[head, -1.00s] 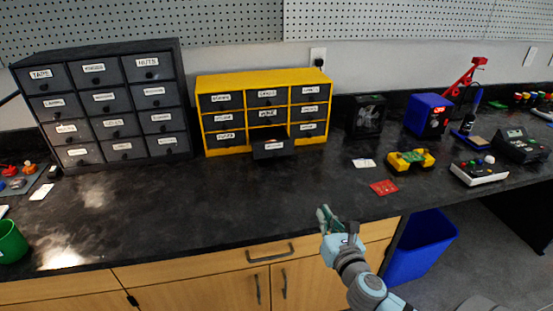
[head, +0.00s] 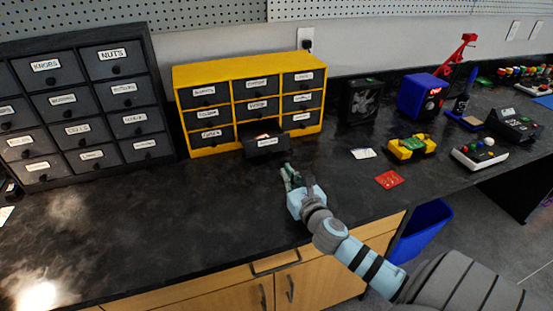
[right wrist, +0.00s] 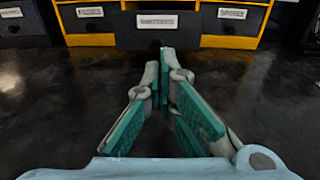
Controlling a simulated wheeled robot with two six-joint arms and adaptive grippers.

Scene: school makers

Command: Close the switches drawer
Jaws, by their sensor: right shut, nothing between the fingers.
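The yellow cabinet (head: 186,79) stands at the back of the counter with several dark labelled drawers. Its bottom middle drawer (head: 266,144) is pulled out, with some items inside; the label is too small to read surely. In the right wrist view the drawer front (right wrist: 158,22) is straight ahead, its knob just beyond my fingertips. My right gripper (head: 289,172) is shut and empty, low over the counter in front of that drawer. In the right wrist view the gripper (right wrist: 163,55) points at the drawer; I cannot tell whether it touches the knob. My left gripper is out of view.
A dark drawer cabinet (head: 155,102) stands to the left. A black box (head: 361,101), a blue box (head: 424,97), a yellow device (head: 411,149) and a red board (head: 389,180) lie to the right.

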